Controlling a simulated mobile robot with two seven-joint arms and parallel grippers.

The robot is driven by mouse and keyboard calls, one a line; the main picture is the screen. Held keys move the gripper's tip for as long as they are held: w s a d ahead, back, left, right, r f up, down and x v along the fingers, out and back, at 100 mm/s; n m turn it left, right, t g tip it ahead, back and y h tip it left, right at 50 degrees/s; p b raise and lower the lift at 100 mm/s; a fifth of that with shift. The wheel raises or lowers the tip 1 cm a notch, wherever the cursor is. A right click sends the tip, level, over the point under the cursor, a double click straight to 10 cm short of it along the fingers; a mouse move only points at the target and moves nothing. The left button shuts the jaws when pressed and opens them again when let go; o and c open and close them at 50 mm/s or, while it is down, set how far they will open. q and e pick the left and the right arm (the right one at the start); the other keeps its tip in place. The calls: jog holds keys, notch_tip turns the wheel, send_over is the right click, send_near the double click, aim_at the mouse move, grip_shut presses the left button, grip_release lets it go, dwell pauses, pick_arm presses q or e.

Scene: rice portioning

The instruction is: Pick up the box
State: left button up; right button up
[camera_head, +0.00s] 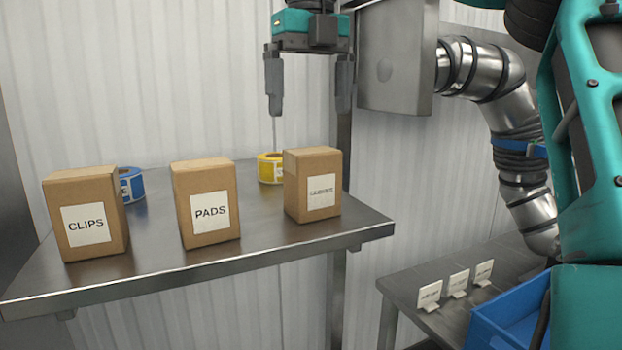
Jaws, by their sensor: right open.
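Three brown cardboard boxes stand upright in a row on a metal shelf (158,281). The left box (95,185) has a white label reading CLIPS. The middle box (203,178) is labelled PADS. The right box (312,165) has a label too small to read surely. My right gripper (310,100) hangs from the top of the view, fingers pointing down, open and empty. It is above the right box and apart from it. My left gripper is not in view.
A blue tape roll (131,186) sits behind the left box, and a yellow roll (269,168) behind the right box. A lower table (408,283) at the right holds small white cards (458,283) and a blue bin (500,325). A corrugated wall stands behind.

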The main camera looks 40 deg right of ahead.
aim_at(312, 151)
notch_tip(312, 151, down, 6)
jog(key=shift+s+b, duration=0.15)
jog(key=shift+b, duration=0.4)
jog(key=shift+w+d+f+b, duration=0.15)
jog(key=shift+f, duration=1.45)
jog(key=shift+w+d+f+b, duration=0.1)
jog(key=shift+f+b, duration=0.05)
jog(key=shift+f, duration=1.4)
jog(key=c, duration=1.1)
